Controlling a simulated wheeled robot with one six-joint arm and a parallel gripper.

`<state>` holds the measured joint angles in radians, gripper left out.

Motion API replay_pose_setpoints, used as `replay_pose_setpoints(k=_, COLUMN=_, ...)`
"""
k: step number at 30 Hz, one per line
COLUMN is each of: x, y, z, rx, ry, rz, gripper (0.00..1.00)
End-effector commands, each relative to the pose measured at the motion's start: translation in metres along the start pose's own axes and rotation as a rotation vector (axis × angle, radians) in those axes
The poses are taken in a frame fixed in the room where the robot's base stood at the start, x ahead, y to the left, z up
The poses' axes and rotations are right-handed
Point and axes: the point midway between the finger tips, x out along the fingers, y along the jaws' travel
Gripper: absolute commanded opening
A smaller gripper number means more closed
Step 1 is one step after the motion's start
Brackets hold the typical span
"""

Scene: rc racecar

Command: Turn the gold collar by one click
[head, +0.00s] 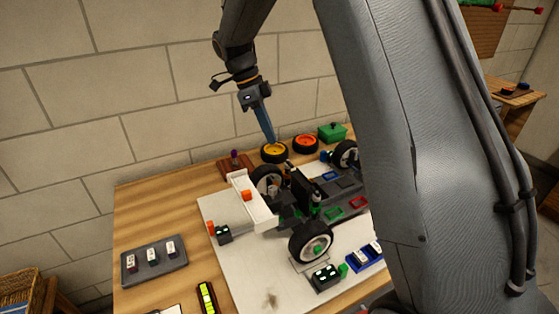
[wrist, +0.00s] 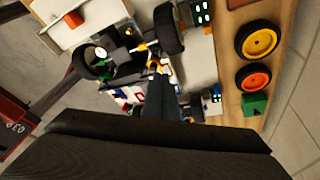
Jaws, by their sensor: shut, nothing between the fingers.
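The RC car chassis (head: 335,203) stands on a pale mat, with black tyres and a white rear wing (head: 252,205). A small gold part (wrist: 140,47), which may be the collar, shows on the car in the wrist view, just beyond my fingertips. I cannot make the collar out in the head view. My gripper (head: 271,137) points down behind the car and looks shut and empty. In the wrist view my gripper (wrist: 157,78) reaches up the middle of the picture. I cannot tell whether the tips touch the gold part.
A yellow-rimmed wheel (head: 274,152), an orange-rimmed wheel (head: 305,144) and a green box (head: 332,132) line the table's back edge by the wall. A dark tray (head: 154,261) with small switches lies at the left. A blue tray (head: 366,257) lies at the front right.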

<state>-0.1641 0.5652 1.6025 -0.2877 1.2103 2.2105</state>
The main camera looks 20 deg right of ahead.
Motion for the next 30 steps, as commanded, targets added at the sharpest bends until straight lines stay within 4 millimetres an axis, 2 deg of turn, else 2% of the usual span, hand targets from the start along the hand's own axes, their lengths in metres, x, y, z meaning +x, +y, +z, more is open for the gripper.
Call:
replay_pose_setpoints(k=3, x=-0.003, y=-0.009, z=0.006, rx=0.107, ry=0.023, rz=0.001, gripper=0.0)
replay_pose_setpoints(k=8, x=-0.001, y=-0.013, z=0.006, rx=0.162, ry=0.036, rz=0.001, gripper=0.0)
replay_pose_setpoints(k=11, x=0.01, y=-0.012, z=0.005, rx=0.164, ry=0.038, rz=0.002, gripper=0.0)
replay_pose_setpoints(k=21, x=0.068, y=-0.011, z=0.003, rx=0.161, ry=0.036, rz=0.003, gripper=0.0)
replay_pose_setpoints(k=25, x=0.083, y=-0.011, z=0.003, rx=0.162, ry=0.035, rz=0.001, gripper=0.0)
replay_pose_setpoints(k=30, x=0.093, y=-0.012, z=0.003, rx=0.162, ry=0.033, rz=0.0, gripper=0.0)
